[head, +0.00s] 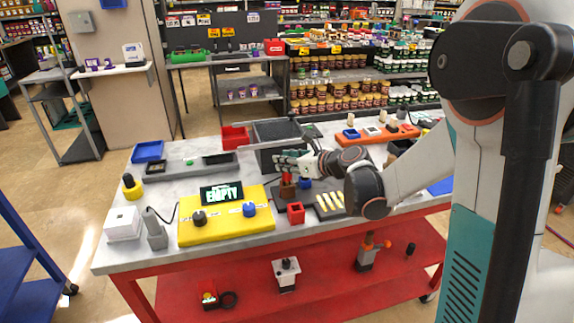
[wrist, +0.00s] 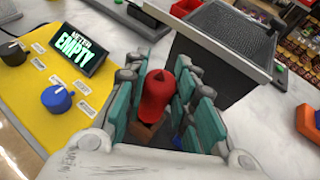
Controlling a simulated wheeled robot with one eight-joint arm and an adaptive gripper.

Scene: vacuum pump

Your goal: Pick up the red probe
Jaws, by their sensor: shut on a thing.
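The red probe (wrist: 155,96) is between the teal and grey fingers of my gripper (wrist: 160,88) in the wrist view. In the head view my gripper (head: 291,161) is over the table, with the red probe (head: 287,178) just below the fingers. My gripper is shut on the red probe. A brown block (head: 287,191) is under the probe; I cannot tell whether the probe still touches it.
A yellow panel (head: 200,234) with knobs and a display reading "EMPTY" (head: 221,193) is to the left. A dark grey bin (head: 266,157) is behind the gripper. A small red open box (head: 296,213) and a dark tray with pale pieces (head: 330,204) are in front. A blue piece (head: 305,183) is close beside.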

